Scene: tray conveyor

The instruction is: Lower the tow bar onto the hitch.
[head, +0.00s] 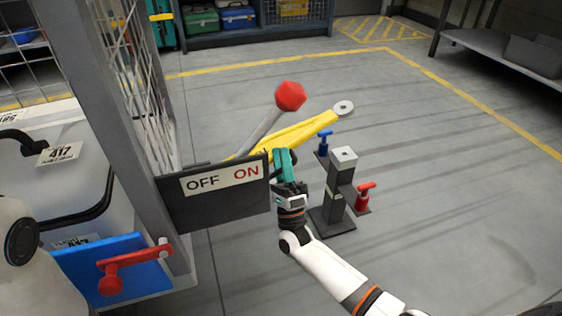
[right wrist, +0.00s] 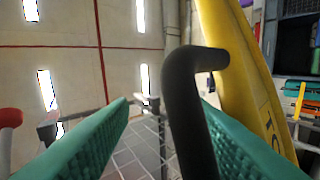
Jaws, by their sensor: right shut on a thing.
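The yellow tow bar (head: 304,132) runs from behind the dark panel up and right, ending in a pale ring (head: 343,107). In the right wrist view the tow bar (right wrist: 238,75) carries a black handle (right wrist: 186,100). My right gripper (head: 283,163) is shut on this handle; its teal fingers (right wrist: 165,103) stand on both sides of it. The grey post (head: 341,187), apparently the hitch, stands right of the gripper. The ring appears beyond the post's top in the picture, apart from it; its height cannot be told. My left gripper is not in view.
A dark OFF/ON panel (head: 213,208) stands left of my right gripper, with a red-knobbed lever (head: 290,96) behind it. Blue (head: 324,143) and red (head: 364,196) handles flank the post. A mesh cage (head: 133,75) is at left. Floor at right is clear.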

